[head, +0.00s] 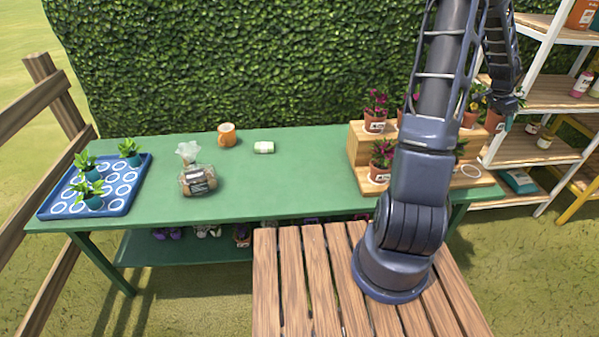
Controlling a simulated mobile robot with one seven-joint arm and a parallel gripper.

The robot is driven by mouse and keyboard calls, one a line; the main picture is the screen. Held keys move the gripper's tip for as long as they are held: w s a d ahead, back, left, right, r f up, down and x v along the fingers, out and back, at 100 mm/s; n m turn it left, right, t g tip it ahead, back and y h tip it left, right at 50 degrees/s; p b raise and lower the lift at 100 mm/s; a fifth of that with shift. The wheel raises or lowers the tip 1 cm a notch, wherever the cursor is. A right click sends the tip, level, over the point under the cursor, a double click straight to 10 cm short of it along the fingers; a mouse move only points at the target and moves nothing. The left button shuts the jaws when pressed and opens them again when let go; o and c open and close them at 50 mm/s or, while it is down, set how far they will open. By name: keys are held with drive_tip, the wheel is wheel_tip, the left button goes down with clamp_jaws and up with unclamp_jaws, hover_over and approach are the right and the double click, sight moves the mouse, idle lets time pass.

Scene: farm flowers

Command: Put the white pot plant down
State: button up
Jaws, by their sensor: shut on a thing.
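My gripper (507,117) is at the upper right, beyond the right end of the wooden stepped stand (362,142), and its fingers are small in the view. It is shut on a pot plant (494,121), whose terracotta pot with a pale label shows just left of the fingers. Its flowers are mostly hidden, so I cannot tell their colour. The pot appears above the stand's right end, apart from the lower step. A white ring mark (471,171) on the lower step at the right is bare.
Potted flowers (375,120) stand on both steps, some hidden by my arm. The green table (290,185) holds a blue tray (60,208) with seedlings, a bag (198,181), an orange pot (227,135) and a small pale item (264,147). White-framed shelves (520,150) stand at right.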

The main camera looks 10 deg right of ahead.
wheel_tip(320, 180, up, 4)
drive_tip(key=shift+f, duration=0.2)
drive_tip(key=shift+w+a+r, duration=0.2)
drive_tip(key=shift+w+a, duration=0.25)
drive_tip(key=w+a+n+t, duration=0.1)
drive_tip(key=w+a+n, duration=0.1)
drive_tip(key=w+a, duration=0.55)
drive_tip(key=w+a+n+t, duration=0.15)
drive_tip(key=w+a, duration=0.25)
drive_tip(key=a, duration=0.7)
drive_tip(key=w+a+n, duration=0.3)
drive_tip(key=w+a, duration=0.2)
drive_tip(key=a, duration=0.4)
drive_tip(key=w+a+n+t+y, duration=0.1)
drive_tip(key=w+a+n+y, duration=0.2)
drive_tip(key=a, duration=2.1)
drive_tip(key=s+a+n, duration=0.3)
drive_tip(key=s+a, duration=0.1)
drive_tip(key=a, duration=0.7)
drive_tip(key=s+a+n+t+y, duration=0.1)
drive_tip(key=s+a+n, duration=0.3)
drive_tip(key=a, duration=0.6)
drive_tip(key=s+a+n, duration=0.2)
drive_tip(key=s+a, duration=0.3)
drive_tip(key=a, duration=0.6)
drive_tip(key=shift+m, duration=0.25)
wheel_tip(320, 180, down, 28)
drive_tip(key=shift+s+d+r, duration=0.1)
